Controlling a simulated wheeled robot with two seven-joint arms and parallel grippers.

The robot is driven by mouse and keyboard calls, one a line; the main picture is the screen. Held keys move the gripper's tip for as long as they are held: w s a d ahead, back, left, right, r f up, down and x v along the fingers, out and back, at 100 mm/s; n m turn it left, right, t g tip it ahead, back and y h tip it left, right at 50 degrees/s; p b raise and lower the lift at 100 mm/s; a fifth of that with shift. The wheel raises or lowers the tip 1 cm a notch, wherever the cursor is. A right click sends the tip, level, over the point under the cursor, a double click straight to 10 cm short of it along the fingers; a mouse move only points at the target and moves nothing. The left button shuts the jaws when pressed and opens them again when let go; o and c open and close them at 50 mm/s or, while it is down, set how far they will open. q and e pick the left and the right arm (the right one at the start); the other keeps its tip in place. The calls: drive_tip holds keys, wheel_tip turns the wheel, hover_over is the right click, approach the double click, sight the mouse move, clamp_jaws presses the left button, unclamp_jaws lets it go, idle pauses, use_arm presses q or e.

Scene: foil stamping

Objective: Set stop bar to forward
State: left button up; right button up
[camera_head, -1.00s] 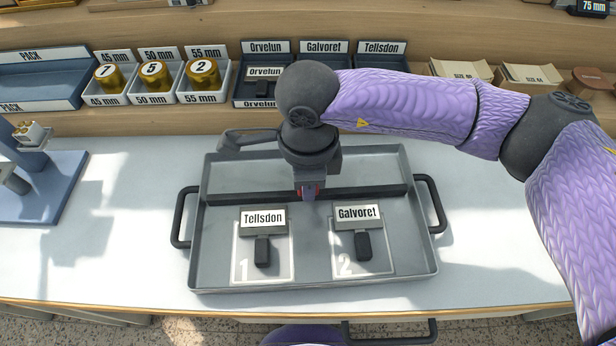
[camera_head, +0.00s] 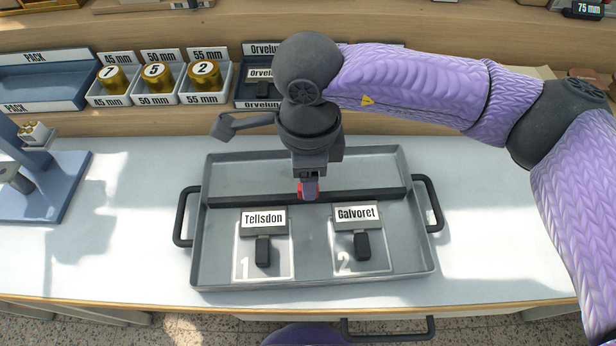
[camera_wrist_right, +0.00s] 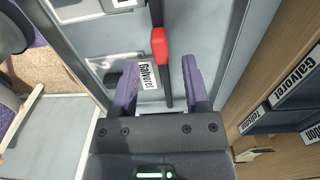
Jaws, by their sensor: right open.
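The stop bar (camera_head: 365,194) is a dark bar that runs left to right across the grey tray (camera_head: 200,255), behind the two labelled blocks. Its red knob (camera_wrist_right: 159,45) shows in the right wrist view, beyond the fingertips. My right gripper (camera_head: 309,187) is over the middle of the bar and partly hides the knob in the head view. In the wrist view its two purple fingers (camera_wrist_right: 160,80) are apart, with nothing held between them. The bar passes in line with the gap. My left gripper is not in view.
In the tray's front part, the Tellsdon block (camera_head: 263,220) is at place 1 and the Galvoret block (camera_head: 356,217) at place 2. Bins with gold rolls (camera_head: 157,75) stand on the shelf behind. A blue-grey stand (camera_head: 50,190) is at the left.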

wheel_tip(320, 180, up, 6)
drive_tip(key=shift+f+p, duration=0.1)
drive_tip(key=shift+p, duration=0.45)
drive_tip(key=shift+r, duration=0.3)
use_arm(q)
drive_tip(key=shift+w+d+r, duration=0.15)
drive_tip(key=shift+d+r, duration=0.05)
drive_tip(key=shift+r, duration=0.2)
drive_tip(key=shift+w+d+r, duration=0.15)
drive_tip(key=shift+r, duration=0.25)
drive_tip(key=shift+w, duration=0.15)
